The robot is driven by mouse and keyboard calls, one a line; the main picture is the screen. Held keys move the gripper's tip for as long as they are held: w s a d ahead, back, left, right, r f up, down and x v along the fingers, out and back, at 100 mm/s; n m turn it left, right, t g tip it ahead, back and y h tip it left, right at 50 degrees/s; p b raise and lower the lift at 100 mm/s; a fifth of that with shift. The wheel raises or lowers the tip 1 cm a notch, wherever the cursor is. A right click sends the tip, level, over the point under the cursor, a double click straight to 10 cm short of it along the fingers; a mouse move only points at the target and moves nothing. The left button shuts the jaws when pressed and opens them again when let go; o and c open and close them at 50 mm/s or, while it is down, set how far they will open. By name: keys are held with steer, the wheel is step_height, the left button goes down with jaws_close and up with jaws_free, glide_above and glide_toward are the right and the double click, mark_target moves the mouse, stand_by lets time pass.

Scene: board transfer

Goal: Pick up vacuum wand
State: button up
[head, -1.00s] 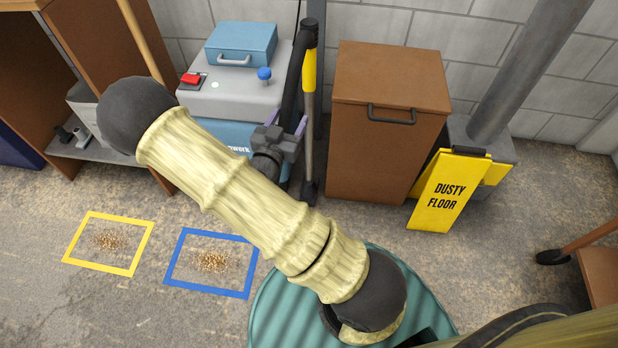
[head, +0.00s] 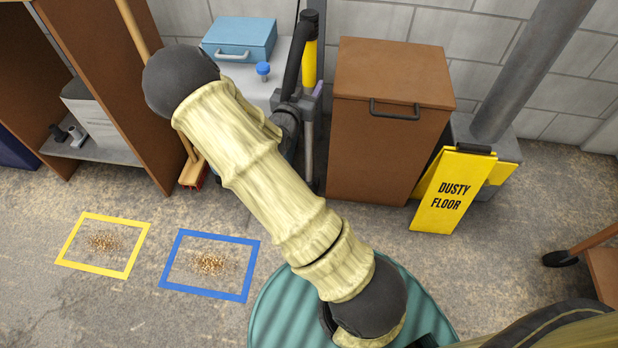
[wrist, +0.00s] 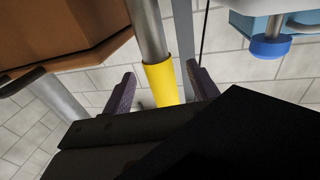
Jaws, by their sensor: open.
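The vacuum wand stands upright between the grey machine and the brown bin, with a yellow sleeve (head: 310,62) and a metal tube (head: 308,155). My gripper (head: 304,98) is at the wand, just below the yellow sleeve in the head view. In the wrist view, my gripper (wrist: 162,90) is open, with one purple finger on each side of the yellow sleeve (wrist: 161,82). The metal tube (wrist: 147,28) shows beyond it. Gaps show beside the sleeve; how deep it sits between the fingers is unclear. My arm hides part of the machine.
The grey machine (head: 243,80) carries a blue case (head: 240,38) and a blue knob (head: 263,70). The brown bin (head: 380,150) stands close to the wand's right. A yellow sign (head: 447,195) stands farther right. Floor frames, yellow (head: 82,264) and blue (head: 204,292), surround debris.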

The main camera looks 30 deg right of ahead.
steer(key=shift+d, duration=0.1)
steer(key=b+x, duration=0.1)
steer(key=x, duration=0.2)
steer(key=b+x, duration=0.1)
steer(key=shift+w+d+f+b, duration=0.1)
steer(key=shift+w+f+b, duration=0.05)
steer(key=shift+f+b, duration=0.2)
steer(key=shift+w+d+r, duration=0.2)
steer(key=shift+w+d, duration=0.05)
steer(key=shift+d, duration=0.05)
steer(key=c, duration=1.1)
